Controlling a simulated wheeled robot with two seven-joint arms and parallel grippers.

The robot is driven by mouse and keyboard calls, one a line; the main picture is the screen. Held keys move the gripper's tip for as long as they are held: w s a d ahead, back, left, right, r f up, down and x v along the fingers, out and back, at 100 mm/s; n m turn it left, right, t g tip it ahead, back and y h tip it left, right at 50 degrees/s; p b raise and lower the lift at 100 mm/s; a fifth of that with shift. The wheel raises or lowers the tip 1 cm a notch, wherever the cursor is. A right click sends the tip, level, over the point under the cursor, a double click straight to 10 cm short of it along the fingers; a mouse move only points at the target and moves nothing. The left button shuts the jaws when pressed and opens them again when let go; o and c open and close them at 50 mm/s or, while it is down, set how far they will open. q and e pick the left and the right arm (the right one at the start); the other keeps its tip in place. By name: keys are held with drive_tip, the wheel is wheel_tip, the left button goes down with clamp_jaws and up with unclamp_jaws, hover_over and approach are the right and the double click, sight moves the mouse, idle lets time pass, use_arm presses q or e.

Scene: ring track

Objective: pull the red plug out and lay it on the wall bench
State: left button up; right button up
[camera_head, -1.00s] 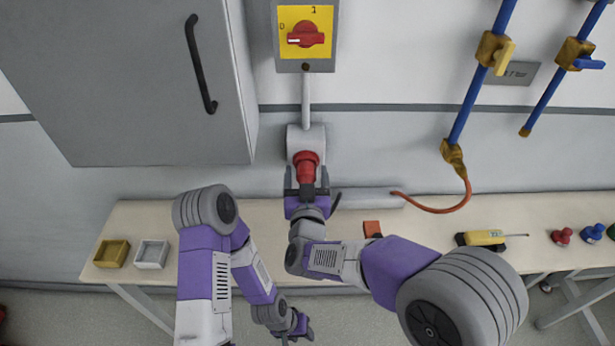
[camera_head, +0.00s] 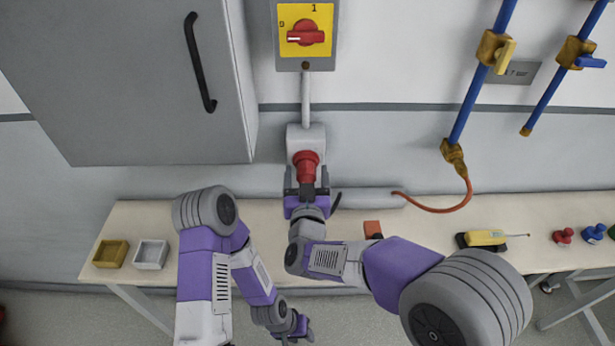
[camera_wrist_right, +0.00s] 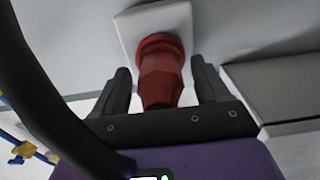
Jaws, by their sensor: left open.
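The red plug (camera_head: 307,163) sits in the grey-white wall socket (camera_head: 318,136) under the switch box. It also shows in the right wrist view (camera_wrist_right: 160,78), against the pale socket plate. My right gripper (camera_head: 306,176) is open around the plug, one finger on each side. In the right wrist view its fingers (camera_wrist_right: 163,82) show gaps to the plug on both sides. My left gripper (camera_head: 298,330) is low in the head view, in front of the bench, open and away from the plug. The wall bench (camera_head: 140,215) runs below the socket.
A yellow tray (camera_head: 111,254) and a white tray (camera_head: 151,254) stand on the bench at left. A red-brown block (camera_head: 372,228), a yellow tool (camera_head: 485,238) and small knobs (camera_head: 563,237) are at right. An orange hose (camera_head: 440,207) hangs down. A grey cabinet (camera_head: 120,80) stands upper left.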

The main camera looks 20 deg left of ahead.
clamp_jaws()
drive_tip(key=b+v, duration=0.1)
drive_tip(key=v, duration=0.5)
idle(1.2)
